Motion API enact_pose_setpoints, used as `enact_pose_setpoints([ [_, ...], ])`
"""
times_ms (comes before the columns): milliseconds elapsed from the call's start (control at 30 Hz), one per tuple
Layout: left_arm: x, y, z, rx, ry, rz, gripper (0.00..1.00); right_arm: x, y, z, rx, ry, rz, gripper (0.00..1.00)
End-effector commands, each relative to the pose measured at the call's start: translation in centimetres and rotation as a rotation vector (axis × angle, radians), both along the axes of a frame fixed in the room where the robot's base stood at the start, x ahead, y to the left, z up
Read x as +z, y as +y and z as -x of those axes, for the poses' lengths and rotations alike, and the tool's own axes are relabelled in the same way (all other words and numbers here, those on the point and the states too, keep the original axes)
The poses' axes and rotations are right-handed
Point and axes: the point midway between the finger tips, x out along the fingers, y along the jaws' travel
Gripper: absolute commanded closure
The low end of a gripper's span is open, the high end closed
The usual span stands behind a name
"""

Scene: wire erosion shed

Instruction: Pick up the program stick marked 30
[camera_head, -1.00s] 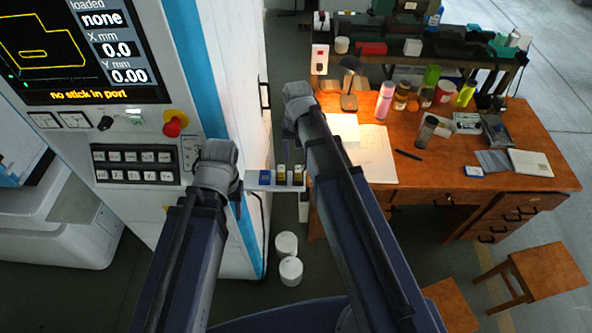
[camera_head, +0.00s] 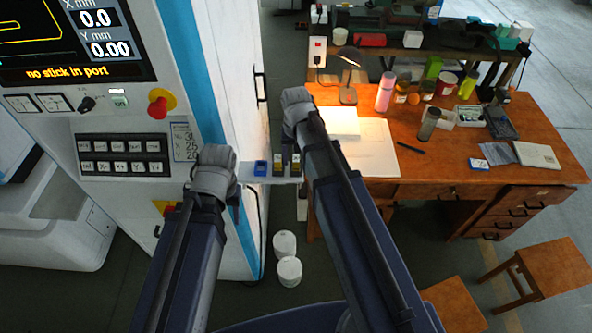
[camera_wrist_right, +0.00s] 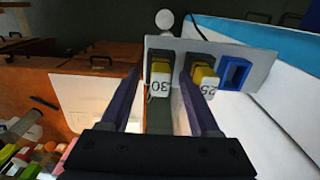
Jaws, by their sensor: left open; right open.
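The stick marked 30 (camera_wrist_right: 159,84), yellow and white with a dark top, stands in a pale rack (camera_wrist_right: 224,53) in the right wrist view. It also shows in the head view (camera_head: 295,166). A similar stick marked 25 (camera_wrist_right: 206,82) is beside it. My right gripper (camera_wrist_right: 160,80) is open, its dark fingers reaching toward the rack on either side of the stick marked 30. The picture does not show the fingers touching it. In the head view that gripper is hidden behind my arm. My left gripper is not visible; only its arm shows.
A blue empty-looking socket (camera_wrist_right: 235,73) is at the rack's end. The rack juts from the machine (camera_head: 130,200), whose screen (camera_head: 75,45) reads "no stick in port". A wooden desk (camera_head: 450,165) with a lamp, papers and bottles is at right.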

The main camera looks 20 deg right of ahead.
Motion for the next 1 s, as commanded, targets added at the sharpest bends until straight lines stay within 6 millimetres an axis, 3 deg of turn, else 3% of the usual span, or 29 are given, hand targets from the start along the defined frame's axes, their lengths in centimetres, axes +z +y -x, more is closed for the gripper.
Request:
enact_pose_setpoints([
  [233, -0.15, 0.0, 0.0, -0.001, 0.0, 0.0, 0.5, -0.15, 0.01, 0.0, 0.0, 0.0, 0.0, 0.38],
  [800, -0.16, 0.0, 0.0, -0.001, 0.0, 0.0, 0.5, -0.16, 0.01, 0.0, 0.0, 0.0, 0.0, 1.0],
  [1000, -0.16, 0.0, 0.0, -0.001, 0.0, 0.0, 0.5, -0.16, 0.01, 0.0, 0.0, 0.0, 0.0, 1.0],
])
